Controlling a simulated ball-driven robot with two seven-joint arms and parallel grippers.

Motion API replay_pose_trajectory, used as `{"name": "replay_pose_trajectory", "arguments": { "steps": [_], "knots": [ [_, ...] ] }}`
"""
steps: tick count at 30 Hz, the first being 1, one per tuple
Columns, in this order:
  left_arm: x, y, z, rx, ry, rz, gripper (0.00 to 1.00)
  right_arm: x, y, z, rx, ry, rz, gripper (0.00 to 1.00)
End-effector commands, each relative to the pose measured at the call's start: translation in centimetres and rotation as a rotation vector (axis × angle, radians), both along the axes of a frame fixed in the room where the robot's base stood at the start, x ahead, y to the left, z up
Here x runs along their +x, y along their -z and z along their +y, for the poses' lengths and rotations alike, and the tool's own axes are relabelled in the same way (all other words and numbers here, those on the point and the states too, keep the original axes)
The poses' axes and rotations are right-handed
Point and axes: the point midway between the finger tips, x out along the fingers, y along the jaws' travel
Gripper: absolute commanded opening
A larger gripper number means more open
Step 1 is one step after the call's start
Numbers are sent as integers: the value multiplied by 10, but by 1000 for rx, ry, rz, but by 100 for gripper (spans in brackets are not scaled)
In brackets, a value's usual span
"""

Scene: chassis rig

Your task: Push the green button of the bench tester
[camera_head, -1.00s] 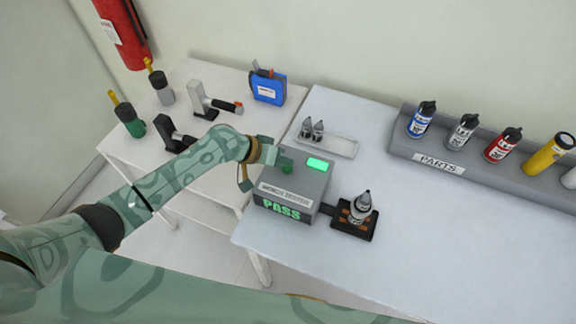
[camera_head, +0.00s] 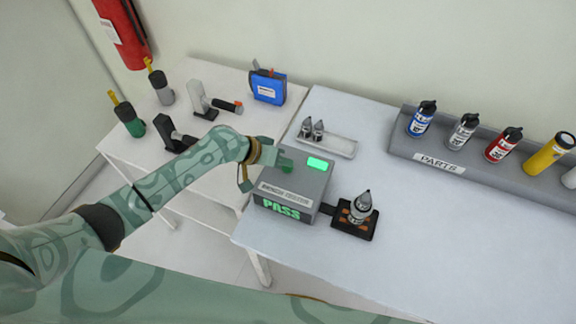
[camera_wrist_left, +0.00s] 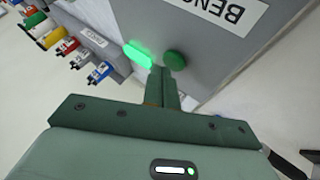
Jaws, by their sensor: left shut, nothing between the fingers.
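The bench tester (camera_head: 297,204) is a grey box on the white table, its front showing PASS in green letters. Its top carries a round dark green button (camera_head: 287,169) and a brightly lit green bar (camera_head: 317,163). My left gripper (camera_head: 281,160) is shut and empty over the tester's top, close to the button and partly in front of it. In the left wrist view the shut fingertips (camera_wrist_left: 162,73) lie just beside the button (camera_wrist_left: 176,59), near the lit bar (camera_wrist_left: 138,55). I cannot tell whether they touch the button. My right gripper is not in view.
A black holder (camera_head: 353,231) with an upright grey-and-black bottle (camera_head: 361,205) stands right of the tester. A small tray (camera_head: 335,147) with little bottles lies behind. A parts rack (camera_head: 480,177) holds several coloured bottles. The table's front right is clear.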

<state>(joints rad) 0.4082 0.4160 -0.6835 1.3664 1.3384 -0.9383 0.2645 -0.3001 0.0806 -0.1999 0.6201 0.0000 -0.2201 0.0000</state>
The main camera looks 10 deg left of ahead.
Motion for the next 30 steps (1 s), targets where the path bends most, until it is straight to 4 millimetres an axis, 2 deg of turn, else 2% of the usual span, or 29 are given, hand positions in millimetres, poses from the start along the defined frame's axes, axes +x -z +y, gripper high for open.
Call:
{"name": "replay_pose_trajectory", "arguments": {
  "steps": [21,30],
  "knots": [
    [0,7,0,0,1,-1,0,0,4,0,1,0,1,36],
    [0,-1,0,0,1,-1,0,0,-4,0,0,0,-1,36]
  ]
}}
